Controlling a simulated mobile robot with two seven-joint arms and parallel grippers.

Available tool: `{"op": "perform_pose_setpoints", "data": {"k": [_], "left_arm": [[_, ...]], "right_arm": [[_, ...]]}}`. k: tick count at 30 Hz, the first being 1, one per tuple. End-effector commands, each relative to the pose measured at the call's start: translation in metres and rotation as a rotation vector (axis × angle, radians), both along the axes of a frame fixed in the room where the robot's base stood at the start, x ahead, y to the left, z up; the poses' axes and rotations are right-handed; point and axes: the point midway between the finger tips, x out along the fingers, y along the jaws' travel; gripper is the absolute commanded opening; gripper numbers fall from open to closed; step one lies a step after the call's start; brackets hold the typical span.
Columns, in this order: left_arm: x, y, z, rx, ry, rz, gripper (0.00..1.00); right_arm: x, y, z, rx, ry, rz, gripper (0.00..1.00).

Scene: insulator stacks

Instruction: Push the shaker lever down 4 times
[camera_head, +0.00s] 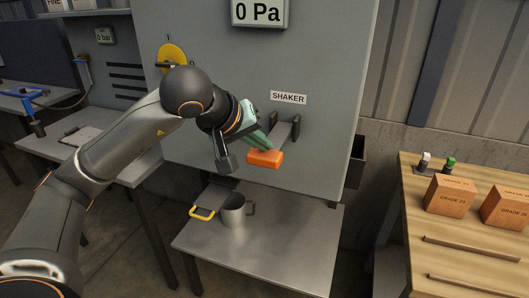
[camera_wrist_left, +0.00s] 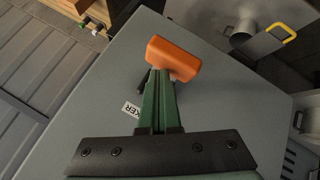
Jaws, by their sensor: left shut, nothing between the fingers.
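The shaker lever has an orange handle (camera_head: 265,158) on a grey arm (camera_head: 284,134) that comes out of the grey cabinet, below the SHAKER label (camera_head: 288,97). The handle also shows in the left wrist view (camera_wrist_left: 174,58), just beyond the fingertips. My left gripper (camera_head: 264,144) is shut, with its green fingers pressed together and empty. Its tips are at the upper side of the orange handle, touching it or very close; I cannot tell which. In the wrist view the closed fingers (camera_wrist_left: 158,100) hide part of the lever arm. My right gripper is not in view.
Below the lever, a metal pot (camera_head: 234,212) with a yellow handle (camera_head: 202,213) stands on a steel table (camera_head: 240,250). A display (camera_head: 258,11) above reads 0 Pa. At right, a wooden table (camera_head: 430,226) holds orange boxes (camera_head: 448,196) and rods. A dark bin (camera_head: 355,162) hangs on the cabinet's side.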

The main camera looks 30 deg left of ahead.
Motion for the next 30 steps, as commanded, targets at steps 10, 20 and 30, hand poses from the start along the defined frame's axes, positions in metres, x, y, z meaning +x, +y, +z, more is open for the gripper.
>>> {"op": "perform_pose_setpoints", "data": {"k": [10,20,30], "left_arm": [[0.000,0.000,-0.007,0.001,0.005,-0.001,0.00],[0.000,0.000,-0.011,0.000,0.006,-0.002,0.00],[0.000,-0.001,-0.015,0.000,0.006,-0.002,0.00]], "right_arm": [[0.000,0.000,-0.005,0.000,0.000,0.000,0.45],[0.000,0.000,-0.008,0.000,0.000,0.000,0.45],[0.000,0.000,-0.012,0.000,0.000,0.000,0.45]]}}
